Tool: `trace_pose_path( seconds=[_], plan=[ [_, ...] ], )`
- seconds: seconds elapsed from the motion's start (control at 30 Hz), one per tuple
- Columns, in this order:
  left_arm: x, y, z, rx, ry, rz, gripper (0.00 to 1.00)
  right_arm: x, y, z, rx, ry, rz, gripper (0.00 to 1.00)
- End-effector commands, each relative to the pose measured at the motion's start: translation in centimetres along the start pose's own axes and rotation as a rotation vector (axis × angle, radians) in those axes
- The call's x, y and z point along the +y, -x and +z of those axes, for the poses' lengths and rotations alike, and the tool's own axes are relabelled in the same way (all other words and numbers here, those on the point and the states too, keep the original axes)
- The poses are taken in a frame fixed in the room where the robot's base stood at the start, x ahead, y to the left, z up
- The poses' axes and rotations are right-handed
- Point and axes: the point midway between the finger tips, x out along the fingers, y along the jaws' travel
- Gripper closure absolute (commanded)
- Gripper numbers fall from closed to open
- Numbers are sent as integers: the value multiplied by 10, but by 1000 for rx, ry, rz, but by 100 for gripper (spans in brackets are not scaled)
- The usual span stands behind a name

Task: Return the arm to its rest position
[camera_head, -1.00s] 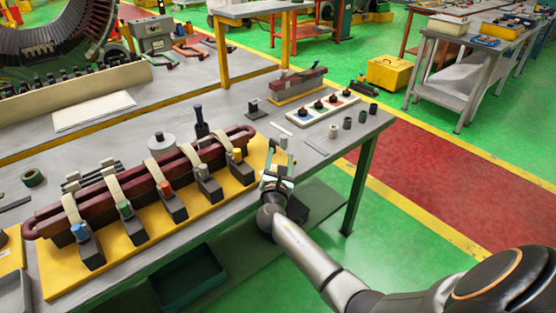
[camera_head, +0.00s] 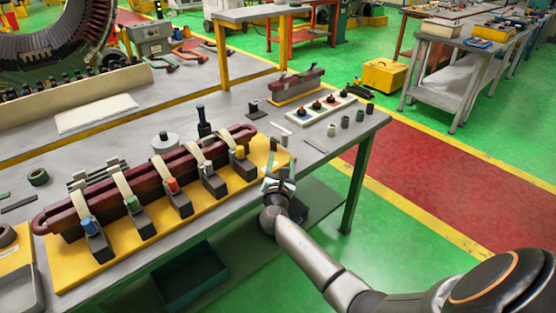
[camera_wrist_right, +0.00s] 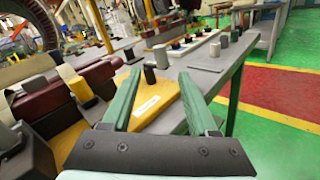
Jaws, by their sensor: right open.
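My right gripper (camera_head: 279,176) is beside the front right end of the yellow board, near the workbench's edge. Its two green fingers are spread apart with nothing between them, as the right wrist view (camera_wrist_right: 157,98) also shows. The dark red coil (camera_head: 130,182) lies along the yellow board (camera_head: 150,243), strapped by several cream bands with clamp blocks under coloured caps. My left gripper does not show in either view.
The grey workbench (camera_head: 330,142) holds a tray of knobs (camera_head: 318,109) and small cylinders (camera_head: 345,122) at its right end. A second dark red piece (camera_head: 297,87) stands behind. Green and red floor (camera_head: 420,190) lies open to the right.

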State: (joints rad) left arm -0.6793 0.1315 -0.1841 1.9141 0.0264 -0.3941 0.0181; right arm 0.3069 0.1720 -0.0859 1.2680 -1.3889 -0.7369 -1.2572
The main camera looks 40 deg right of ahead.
Motion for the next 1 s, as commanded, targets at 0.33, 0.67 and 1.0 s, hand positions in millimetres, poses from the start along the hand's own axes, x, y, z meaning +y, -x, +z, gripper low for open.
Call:
trace_pose_path(
  seconds=[0.33,0.67,1.0],
  plan=[
    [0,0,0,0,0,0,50,-4,7,-11,31,-42,2,40],
    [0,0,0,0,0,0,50,-53,147,-150,544,-863,-132,40],
    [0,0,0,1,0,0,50,-78,347,-198,954,-1876,-773,40]
  ],
)
